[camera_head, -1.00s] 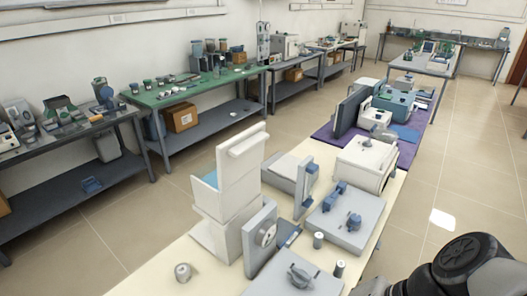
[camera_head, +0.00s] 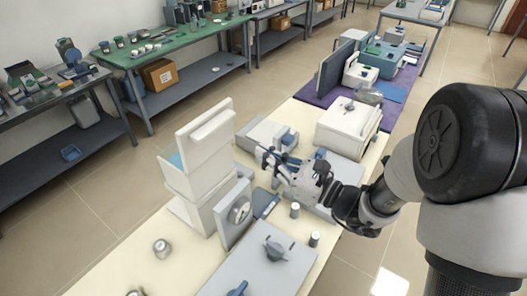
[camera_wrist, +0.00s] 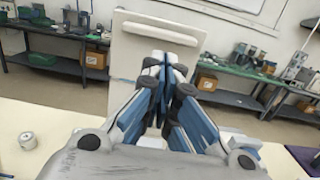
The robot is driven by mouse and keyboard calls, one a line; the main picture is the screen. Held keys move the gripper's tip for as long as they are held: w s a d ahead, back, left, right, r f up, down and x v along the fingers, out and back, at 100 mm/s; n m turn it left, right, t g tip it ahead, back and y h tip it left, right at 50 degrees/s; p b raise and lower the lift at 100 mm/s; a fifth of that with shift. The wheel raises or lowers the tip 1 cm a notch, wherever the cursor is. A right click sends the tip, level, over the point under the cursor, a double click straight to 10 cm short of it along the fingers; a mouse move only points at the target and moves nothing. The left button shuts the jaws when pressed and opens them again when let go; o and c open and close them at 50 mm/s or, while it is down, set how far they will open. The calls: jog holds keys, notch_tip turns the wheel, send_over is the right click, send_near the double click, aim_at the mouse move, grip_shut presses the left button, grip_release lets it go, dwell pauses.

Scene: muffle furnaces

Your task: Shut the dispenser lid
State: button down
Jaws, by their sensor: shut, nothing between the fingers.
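The white dispenser (camera_head: 183,184) stands on the cream bench, left of centre in the head view. Its lid (camera_head: 205,137) stands upright with a bar handle along the top, so it is open, and a bit of blue shows behind it. In the wrist view the pale lid (camera_wrist: 127,42) is behind the fingers. My gripper (camera_head: 264,157) is shut and empty. In the head view it is to the right of the lid; I cannot tell the exact gap. In the wrist view the fingertips (camera_wrist: 164,64) overlap the lid's face.
A grey unit with a round dial (camera_head: 239,211) stands beside the dispenser. A grey box with a knob (camera_head: 262,266) is in front. Small metal cylinders (camera_head: 162,248) stand on the bench. A white box (camera_head: 347,127) is behind my arm. The bench's left front is mostly clear.

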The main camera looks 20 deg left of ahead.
jog(key=x, duration=1.1)
jog(key=shift+a, duration=0.2)
jog(key=shift+w+r, duration=0.1)
jog(key=shift+r, duration=0.05)
